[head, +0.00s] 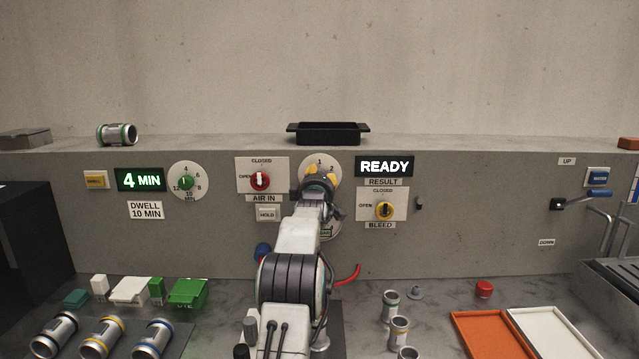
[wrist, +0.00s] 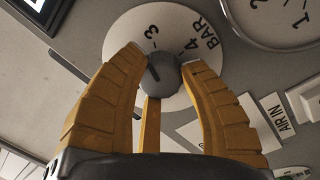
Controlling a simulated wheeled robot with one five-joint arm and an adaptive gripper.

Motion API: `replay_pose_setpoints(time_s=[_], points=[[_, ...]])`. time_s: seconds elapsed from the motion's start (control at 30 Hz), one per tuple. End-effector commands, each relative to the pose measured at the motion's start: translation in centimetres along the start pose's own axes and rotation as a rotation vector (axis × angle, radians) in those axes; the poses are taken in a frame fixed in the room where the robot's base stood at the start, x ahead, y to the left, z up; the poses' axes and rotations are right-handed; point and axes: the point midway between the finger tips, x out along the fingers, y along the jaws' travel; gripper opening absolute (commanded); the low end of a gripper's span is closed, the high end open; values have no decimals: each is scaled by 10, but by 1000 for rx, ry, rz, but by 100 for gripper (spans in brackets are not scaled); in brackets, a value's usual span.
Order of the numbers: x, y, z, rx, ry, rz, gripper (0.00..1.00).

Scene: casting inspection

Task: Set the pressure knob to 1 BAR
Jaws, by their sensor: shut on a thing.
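The pressure knob (wrist: 163,75) is a dark grey round knob at the middle of a pale dial (wrist: 125,38), which shows 3, 4 and BAR in the wrist view.
A display (head: 384,167) reads READY. Another round dial (head: 334,230) is partly hidden below. A black tray (head: 328,134) stands on the ledge above.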

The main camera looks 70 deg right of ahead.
Motion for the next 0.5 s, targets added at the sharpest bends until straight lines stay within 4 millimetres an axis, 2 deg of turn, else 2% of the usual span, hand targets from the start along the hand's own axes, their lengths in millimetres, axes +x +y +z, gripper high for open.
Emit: replay_pose_setpoints(time_s=[0.5], points=[[0,-2,0,-341,9,24,6]])
